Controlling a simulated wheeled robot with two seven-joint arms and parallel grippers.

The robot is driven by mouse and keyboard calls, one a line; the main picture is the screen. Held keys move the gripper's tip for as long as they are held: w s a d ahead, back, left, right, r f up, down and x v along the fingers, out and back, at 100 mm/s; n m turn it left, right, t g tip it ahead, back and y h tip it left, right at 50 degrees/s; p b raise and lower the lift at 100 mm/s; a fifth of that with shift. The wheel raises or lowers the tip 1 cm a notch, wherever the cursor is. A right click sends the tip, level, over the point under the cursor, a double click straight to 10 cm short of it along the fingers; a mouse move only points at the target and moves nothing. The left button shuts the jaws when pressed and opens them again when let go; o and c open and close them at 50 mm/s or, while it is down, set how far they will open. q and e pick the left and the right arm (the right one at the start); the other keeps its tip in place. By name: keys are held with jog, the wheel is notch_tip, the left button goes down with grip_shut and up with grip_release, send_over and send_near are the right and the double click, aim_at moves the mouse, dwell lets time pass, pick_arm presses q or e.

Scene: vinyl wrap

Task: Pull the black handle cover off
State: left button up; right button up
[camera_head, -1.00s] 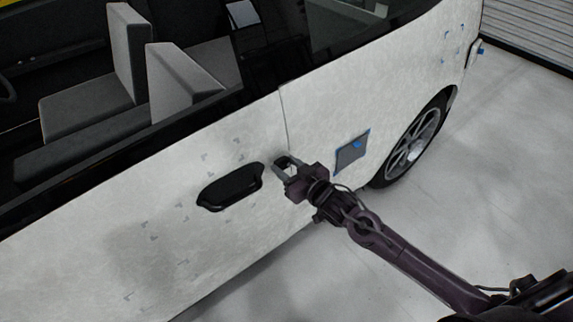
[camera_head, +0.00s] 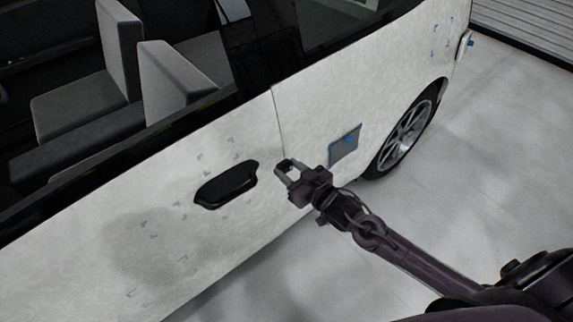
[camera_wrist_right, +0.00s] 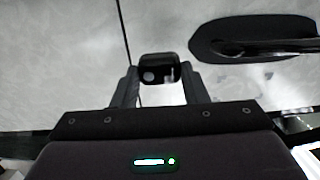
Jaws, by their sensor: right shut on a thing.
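The black handle cover (camera_head: 284,163) is a small dark cap held between the fingertips of my right gripper (camera_head: 287,170). In the right wrist view the cover (camera_wrist_right: 160,68) sits between the two grey fingers (camera_wrist_right: 158,88), with door surface behind it. The long black door handle (camera_head: 226,185) is on the white door, left of the gripper. It also shows at the upper right of the right wrist view (camera_wrist_right: 255,38). The gripper and cover appear apart from the handle. My left gripper is not in view.
The white car side (camera_head: 220,235) fills the left and middle, with a vertical door seam right of the handle. A grey panel with blue tape (camera_head: 345,146) and the rear wheel (camera_head: 405,140) are further right. Open pale floor (camera_head: 500,190) lies at the right.

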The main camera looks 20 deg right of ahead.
aim_at(287, 169)
jog(key=shift+p+v, duration=1.2)
jog(key=shift+v, duration=0.65)
jog(key=s+a+r+m+t+h, duration=0.1)
jog(key=s+r+m+h, duration=0.3)
jog(key=s+r, duration=0.8)
jog(key=shift+s+r+h, duration=0.35)
jog(key=shift+s+h, duration=0.25)
jog(key=shift+h, duration=0.2)
jog(key=shift+a, duration=0.15)
